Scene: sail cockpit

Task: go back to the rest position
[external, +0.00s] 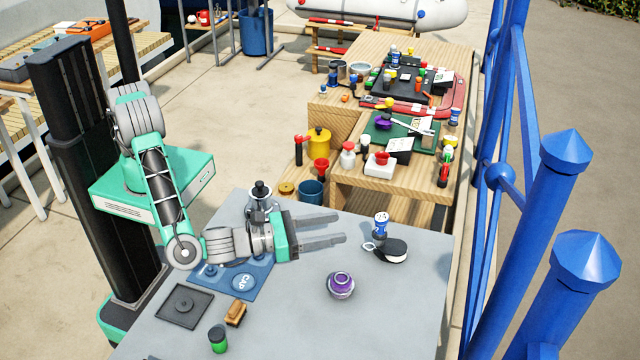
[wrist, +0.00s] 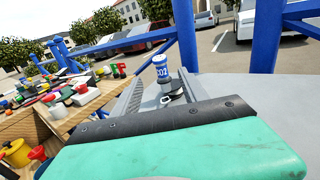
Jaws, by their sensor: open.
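My gripper (external: 340,229) is open and empty. It is held level above the grey table (external: 395,310), pointing right in the external view. In the wrist view the gripper's green and black body fills the lower part, with a finger (wrist: 130,98) reaching forward. Ahead of the fingertips stand a blue-and-white can (external: 380,225) and a round black-and-white item (external: 392,250). The can also shows in the wrist view (wrist: 161,69). The fingers look apart from both.
A purple-topped round object (external: 341,285) sits in the table's middle. A silver bottle (external: 261,200) stands behind my wrist. Blue railings (external: 565,190) rise right.

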